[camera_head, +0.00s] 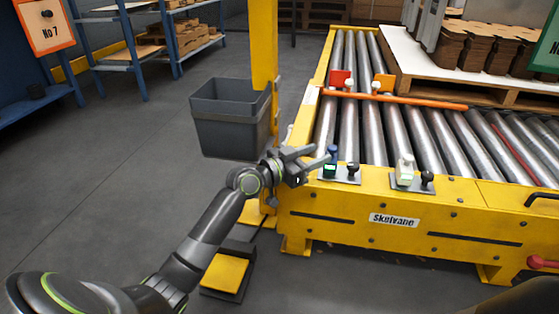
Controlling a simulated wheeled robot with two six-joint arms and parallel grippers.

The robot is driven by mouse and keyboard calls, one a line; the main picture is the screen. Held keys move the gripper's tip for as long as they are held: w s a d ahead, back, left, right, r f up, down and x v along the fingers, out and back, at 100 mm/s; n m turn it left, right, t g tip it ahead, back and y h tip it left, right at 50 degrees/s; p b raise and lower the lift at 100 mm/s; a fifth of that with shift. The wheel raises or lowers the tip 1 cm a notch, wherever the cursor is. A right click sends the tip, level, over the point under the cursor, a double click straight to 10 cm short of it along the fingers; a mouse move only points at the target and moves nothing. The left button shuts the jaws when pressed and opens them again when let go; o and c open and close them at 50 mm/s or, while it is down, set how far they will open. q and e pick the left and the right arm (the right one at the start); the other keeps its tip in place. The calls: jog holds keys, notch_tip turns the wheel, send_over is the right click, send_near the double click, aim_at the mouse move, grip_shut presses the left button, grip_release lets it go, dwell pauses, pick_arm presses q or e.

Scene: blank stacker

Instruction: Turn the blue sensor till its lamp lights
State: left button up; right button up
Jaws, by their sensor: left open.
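The blue sensor (332,151) is a small dark-blue upright piece at the near left corner of the yellow roller conveyor. A small dark block with a greenish patch (329,171) sits just below it; I cannot tell whether that patch is a lit lamp. My left gripper (318,157) reaches in from the left, with its open fingers pointing right at the sensor. The fingertips are close beside the sensor; contact is too small to tell. My right gripper is not in view.
The conveyor (340,208) has a black knob (352,168) beside the sensor and a white sensor (404,168) further right. An orange bar (420,101) crosses the rollers. A yellow pedal (226,272) lies on the floor.

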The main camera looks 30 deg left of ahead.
pick_arm(q)
jog(key=p+v, duration=0.2)
jog(key=v, duration=0.9)
jog(key=shift+s+r+p, duration=0.1)
jog(key=shift+s+p, duration=0.05)
jog(key=shift+p, duration=0.15)
